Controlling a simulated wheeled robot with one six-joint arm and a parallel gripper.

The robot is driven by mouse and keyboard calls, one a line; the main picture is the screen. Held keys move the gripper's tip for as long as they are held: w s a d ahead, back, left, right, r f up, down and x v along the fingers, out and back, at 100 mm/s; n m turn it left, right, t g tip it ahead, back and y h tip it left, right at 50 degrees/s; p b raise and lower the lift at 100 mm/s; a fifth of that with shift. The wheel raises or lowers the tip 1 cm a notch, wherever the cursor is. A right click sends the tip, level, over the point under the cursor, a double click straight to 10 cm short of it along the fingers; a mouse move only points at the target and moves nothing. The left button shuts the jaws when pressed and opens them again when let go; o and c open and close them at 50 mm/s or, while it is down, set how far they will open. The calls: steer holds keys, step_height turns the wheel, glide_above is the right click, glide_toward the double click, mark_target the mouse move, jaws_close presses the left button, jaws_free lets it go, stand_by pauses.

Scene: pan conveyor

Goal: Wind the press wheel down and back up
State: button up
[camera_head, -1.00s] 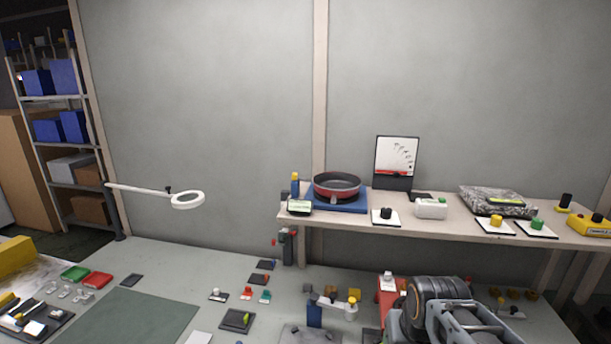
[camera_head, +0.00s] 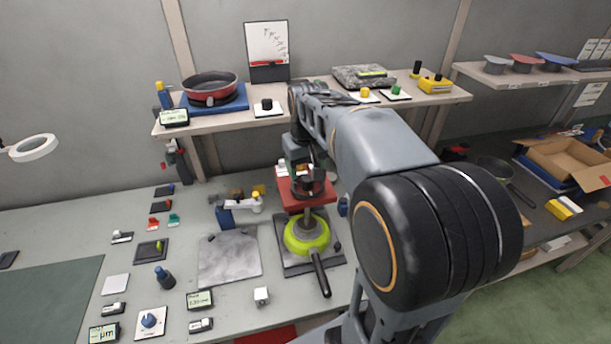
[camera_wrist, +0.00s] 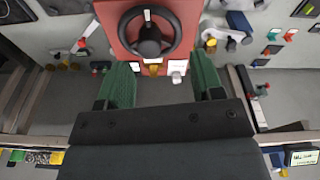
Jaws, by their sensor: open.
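The press has a red head (camera_head: 290,195) above a dark base plate. Its black wheel (camera_head: 313,186) sits on top and is partly hidden by my arm. A lime-green pan (camera_head: 303,236) with a black handle sits under the press head. In the wrist view, the black wheel (camera_wrist: 178,37) with its central hub lies on the red head (camera_wrist: 118,47), at the top middle. My gripper (camera_wrist: 165,72) is open, its green-padded fingers apart on either side of the red head's near edge. The fingers hold nothing. Whether they touch the press cannot be told.
A grey plate (camera_head: 230,262) lies left of the press, with a blue-and-white fixture (camera_head: 238,208) behind it. A raised shelf (camera_head: 222,122) behind carries a red pan (camera_head: 209,87). Several small gauges and knobs lie front left. A dark side table with a carton (camera_head: 570,162) is right.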

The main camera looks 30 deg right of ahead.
steer(key=shift+n+g, duration=0.4)
steer(key=shift+n, duration=0.2)
steer(key=w+d+r, duration=0.1)
steer(key=w, duration=0.1)
steer(key=w+d+r, duration=0.1)
steer(key=shift+w+d+r, duration=0.2)
steer(key=shift+w+r, duration=0.15)
steer(key=shift+r, duration=0.05)
step_height(320, 180, up, 4)
steer(key=r+n, duration=0.1)
steer(key=n, duration=0.1)
glide_above(307, 177)
steer(key=shift+g, duration=0.4)
step_height(307, 177, down, 14)
steer(key=shift+f, duration=0.2)
steer(key=shift+c, duration=0.2)
steer(key=c, duration=0.9)
